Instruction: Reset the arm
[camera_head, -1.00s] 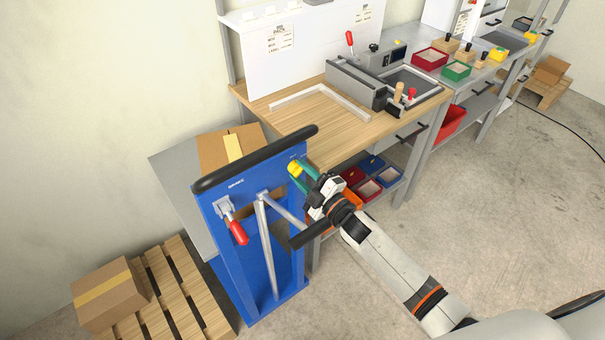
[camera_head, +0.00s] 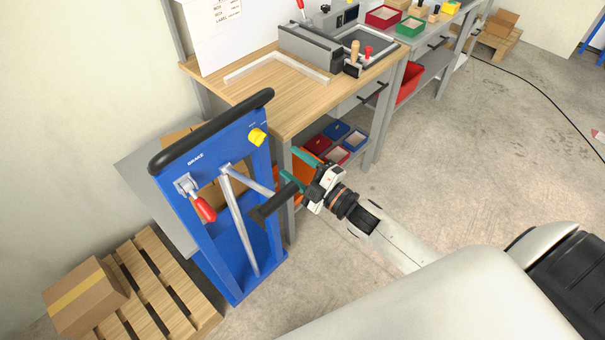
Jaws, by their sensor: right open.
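My right gripper (camera_head: 290,164) has teal fingers, spread apart and empty. It is right of the blue upright frame (camera_head: 222,262) and points left towards it. Its lower finger is close to or overlaps the black grip (camera_head: 275,204) of a grey crank on the frame; I cannot tell whether they touch. A yellow knob (camera_head: 257,136) on the frame's face is up and left of the fingers, apart from them. A red-handled brake lever (camera_head: 205,209) hangs at the frame's left. My right arm reaches in from the lower right. My left gripper is out of view.
A wooden workbench (camera_head: 262,92) stands behind the frame, with small bins (camera_head: 336,131) on its lower shelf. A pallet (camera_head: 187,303) with a cardboard box (camera_head: 86,299) lies at lower left. The concrete floor (camera_head: 465,160) on the right is mostly clear.

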